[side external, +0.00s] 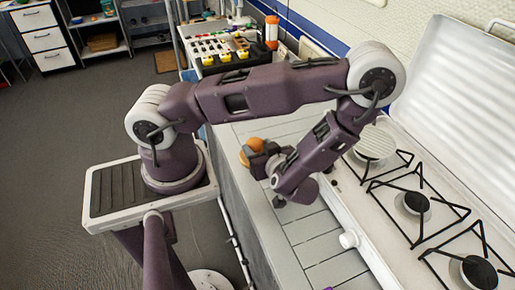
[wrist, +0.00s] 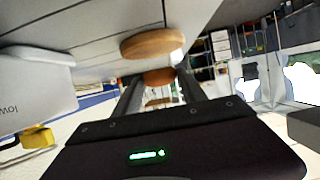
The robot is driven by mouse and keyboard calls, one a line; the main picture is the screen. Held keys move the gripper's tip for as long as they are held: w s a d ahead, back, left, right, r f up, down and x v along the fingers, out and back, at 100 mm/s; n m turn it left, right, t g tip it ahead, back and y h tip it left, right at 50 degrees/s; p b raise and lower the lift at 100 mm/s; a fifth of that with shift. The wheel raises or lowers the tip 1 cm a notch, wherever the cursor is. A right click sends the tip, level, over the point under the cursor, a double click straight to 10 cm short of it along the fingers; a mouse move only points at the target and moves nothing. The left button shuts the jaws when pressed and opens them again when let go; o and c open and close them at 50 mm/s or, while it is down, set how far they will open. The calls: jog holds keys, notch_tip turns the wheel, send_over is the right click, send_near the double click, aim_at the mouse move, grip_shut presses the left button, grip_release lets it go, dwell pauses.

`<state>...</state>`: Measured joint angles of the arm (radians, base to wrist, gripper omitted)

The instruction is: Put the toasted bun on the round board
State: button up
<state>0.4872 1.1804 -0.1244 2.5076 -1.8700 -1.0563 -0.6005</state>
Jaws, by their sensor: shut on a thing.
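In the wrist view, my gripper (wrist: 160,86) is shut on a brown, rounded piece, the toasted bun (wrist: 160,76), between its two dark fingers. A tan disc with a thick edge, the round board (wrist: 152,42), lies on the pale counter just beyond the bun. A gap between bun and board is hard to judge. In the side external view, my gripper (side external: 261,161) is low over the counter near its left edge. Orange-brown rounded shapes show at its fingers, partly hidden by it; I cannot tell there which is bun and which is board.
A gas hob (side external: 412,205) with black pan supports runs along the right. A tray of several coloured items (side external: 225,48) and an orange-and-white cylinder (side external: 271,32) stand at the back. The counter's front strip (side external: 315,250) is bare. A white box (wrist: 35,88) shows in the wrist view.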

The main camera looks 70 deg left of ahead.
jog(key=shift+f, duration=1.3)
jog(key=o, duration=1.3)
jog(key=shift+o, duration=0.2)
jog(key=shift+w+d+r, duration=0.1)
jog(key=shift+d, duration=0.1)
jog(key=v, duration=1.1)
jog(key=shift+d+r, duration=0.1)
jog(key=shift+d, duration=0.2)
